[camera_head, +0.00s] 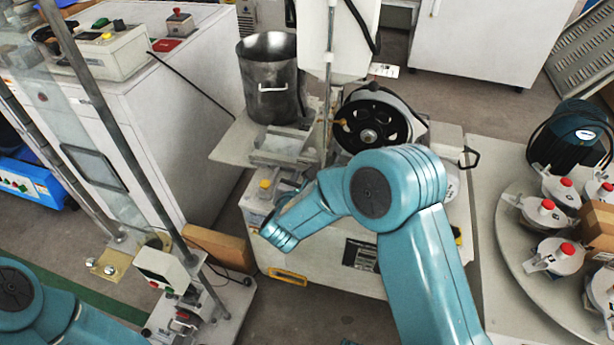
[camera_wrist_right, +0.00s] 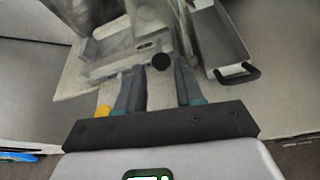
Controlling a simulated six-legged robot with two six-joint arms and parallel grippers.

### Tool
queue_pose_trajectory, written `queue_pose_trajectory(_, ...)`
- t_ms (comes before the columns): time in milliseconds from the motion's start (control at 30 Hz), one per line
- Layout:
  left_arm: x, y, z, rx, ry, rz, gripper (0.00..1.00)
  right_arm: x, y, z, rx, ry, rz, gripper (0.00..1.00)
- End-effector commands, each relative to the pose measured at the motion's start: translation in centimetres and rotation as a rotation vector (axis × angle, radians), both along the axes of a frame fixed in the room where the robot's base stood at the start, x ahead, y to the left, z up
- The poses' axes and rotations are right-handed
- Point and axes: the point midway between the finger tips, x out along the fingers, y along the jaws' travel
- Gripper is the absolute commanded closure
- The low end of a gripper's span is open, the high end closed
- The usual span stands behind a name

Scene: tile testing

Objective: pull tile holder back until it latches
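The tile holder appears to be the grey metal piece (camera_wrist_right: 115,68) ahead of my right gripper in the right wrist view, with a round black knob (camera_wrist_right: 161,62). In the head view, a pale metal tray (camera_head: 285,146) under the steel pot may be part of it. My right gripper (camera_wrist_right: 160,66) is open, its two dark teal fingers apart. The knob shows between the fingertips, with gaps on both sides; I cannot tell its depth. In the head view my right arm hides most of this gripper. My left gripper is out of view. No latch is discernible.
A steel pot (camera_head: 270,80) stands behind the tray, beside a black wheel (camera_head: 372,128). A tray with a black handle (camera_wrist_right: 228,48) lies right of my fingers. A round table (camera_head: 528,272) holds several red-capped jars. A metal post and small device (camera_head: 163,268) stand left.

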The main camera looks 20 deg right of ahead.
Motion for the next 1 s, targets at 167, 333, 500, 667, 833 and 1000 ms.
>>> queue_pose_trajectory(167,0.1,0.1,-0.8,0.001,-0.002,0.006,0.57,2.7,-1.6,-1.5,0.000,-0.001,-0.001,0.64)
queue_pose_trajectory(333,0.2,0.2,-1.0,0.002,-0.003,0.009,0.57,4.0,-2.3,-1.9,0.000,0.000,-0.001,0.64)
queue_pose_trajectory(500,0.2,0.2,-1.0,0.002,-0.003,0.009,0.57,4.2,-2.4,-2.0,0.000,0.001,0.001,0.64)
queue_pose_trajectory(667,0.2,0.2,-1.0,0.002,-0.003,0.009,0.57,4.2,-2.4,-2.0,0.000,0.001,0.001,0.67)
queue_pose_trajectory(833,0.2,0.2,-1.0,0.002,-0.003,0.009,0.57,4.2,-2.4,-1.9,0.001,0.001,0.000,1.00)
queue_pose_trajectory(1000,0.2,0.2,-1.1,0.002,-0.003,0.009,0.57,4.4,-2.4,-2.0,0.001,0.001,0.000,1.00)
